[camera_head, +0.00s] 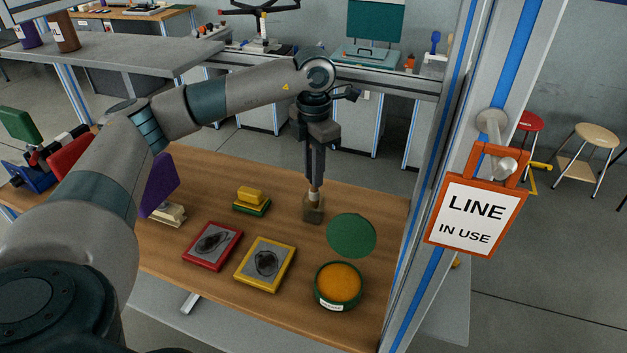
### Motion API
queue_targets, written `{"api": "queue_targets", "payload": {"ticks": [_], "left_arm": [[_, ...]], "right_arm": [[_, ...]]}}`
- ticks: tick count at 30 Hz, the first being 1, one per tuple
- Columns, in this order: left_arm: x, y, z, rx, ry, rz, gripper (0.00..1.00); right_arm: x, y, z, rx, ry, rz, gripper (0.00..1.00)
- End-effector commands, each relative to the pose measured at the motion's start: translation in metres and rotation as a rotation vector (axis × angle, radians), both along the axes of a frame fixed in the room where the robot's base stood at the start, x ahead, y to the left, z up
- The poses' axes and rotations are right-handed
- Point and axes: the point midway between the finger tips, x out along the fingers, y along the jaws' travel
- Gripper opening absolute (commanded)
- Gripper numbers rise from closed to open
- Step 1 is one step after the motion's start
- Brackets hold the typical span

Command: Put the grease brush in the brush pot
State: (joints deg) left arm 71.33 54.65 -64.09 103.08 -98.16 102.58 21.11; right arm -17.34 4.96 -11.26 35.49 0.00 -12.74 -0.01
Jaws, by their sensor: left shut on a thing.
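My left gripper (315,181) points straight down over the right part of the wooden table. It is shut on the grease brush (315,191), of which only a short light-brown piece shows below the fingertips. Directly under it stands a small grey-brown pot (313,212), which looks like the brush pot. The brush's lower end meets the pot's mouth; I cannot tell how deep it sits. An open green tin (320,295) with orange grease stands at the front right. A round green lid (351,236) lies behind it. My right gripper is out of view.
On the wooden table (210,283) are a red tray (234,258), a yellow tray (246,283) and a yellow-and-green block (252,202). A metal post (425,200) with a "LINE IN USE" sign (476,215) rises at the right edge.

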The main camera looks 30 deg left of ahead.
Motion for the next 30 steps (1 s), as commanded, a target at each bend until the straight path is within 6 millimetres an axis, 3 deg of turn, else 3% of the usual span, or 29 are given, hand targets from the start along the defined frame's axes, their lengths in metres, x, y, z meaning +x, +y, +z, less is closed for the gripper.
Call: {"api": "queue_targets", "payload": {"ticks": [9, 17, 30], "left_arm": [[0.000, 0.000, -0.003, 0.000, 0.001, 0.001, 0.00], [-0.001, 0.000, -0.030, 0.001, 0.002, 0.001, 0.00], [0.000, 0.000, -0.040, 0.000, 0.000, 0.000, 0.00]], "right_arm": [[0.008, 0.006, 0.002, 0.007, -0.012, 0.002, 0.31], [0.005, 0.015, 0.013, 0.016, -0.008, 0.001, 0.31], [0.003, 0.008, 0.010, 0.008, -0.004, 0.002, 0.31]]}}
